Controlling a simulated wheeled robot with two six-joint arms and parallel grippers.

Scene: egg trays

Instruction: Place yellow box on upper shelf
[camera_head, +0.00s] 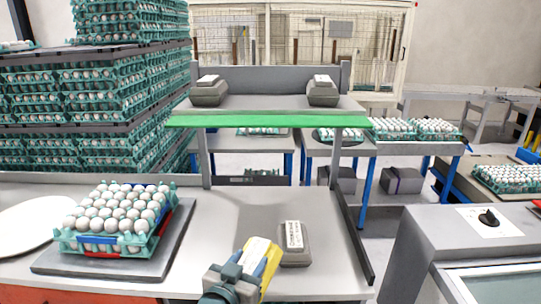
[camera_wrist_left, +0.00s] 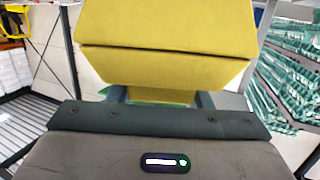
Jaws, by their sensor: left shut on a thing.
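The yellow box (camera_head: 268,265) is at the lower middle of the head view, with a pale label on its top. My left gripper (camera_head: 238,276) is shut on it, above the front of the grey table. In the left wrist view the yellow box (camera_wrist_left: 165,45) fills the top middle, held between the dark fingers (camera_wrist_left: 160,98). The upper shelf (camera_head: 265,104) stands at the back of the table, with a green front edge (camera_head: 268,121). Two grey boxes with white labels stand on it, one at the left (camera_head: 208,92) and one at the right (camera_head: 322,91). My right gripper is not in view.
A third grey box (camera_head: 292,245) stands on the table right beside the yellow box. An egg tray (camera_head: 118,240) sits on a dark plate (camera_head: 60,262) at the left. The shelf's middle is clear between its two boxes. Posts (camera_head: 204,158) hold the shelf up.

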